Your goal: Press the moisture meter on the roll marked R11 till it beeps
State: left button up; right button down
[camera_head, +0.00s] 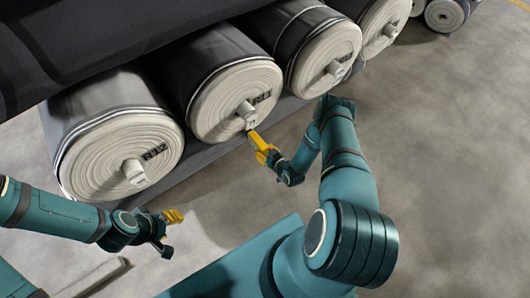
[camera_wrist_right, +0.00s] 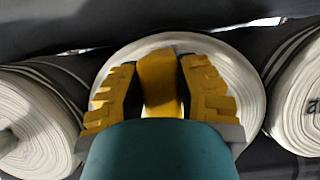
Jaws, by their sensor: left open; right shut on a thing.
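The roll marked R11 (camera_head: 228,98) is pale at its end face, with a core stub sticking out and dark print beside it. My right gripper (camera_head: 266,154) is in front of the lower part of that face. It is shut on the yellow moisture meter (camera_wrist_right: 160,82), which points at the roll's end face in the right wrist view. In the head view the meter's front end is at or very near the face, just below the core; I cannot tell whether it touches. My left gripper (camera_head: 174,216) is open and empty, below the roll marked R12 (camera_head: 105,165).
R12 lies left of R11, and another roll (camera_head: 318,55) lies right of it, with more beyond. Dark rolls (camera_head: 100,35) lie above and behind. The grey concrete floor (camera_head: 450,140) on the right is clear.

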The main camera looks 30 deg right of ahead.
jog(key=shift+w, duration=0.75)
dwell(1.3)
jog(key=s+p, duration=0.1)
jog(key=s, duration=0.6)
jog(key=shift+d+p, duration=0.2)
jog(key=shift+p, duration=0.15)
dwell(0.7)
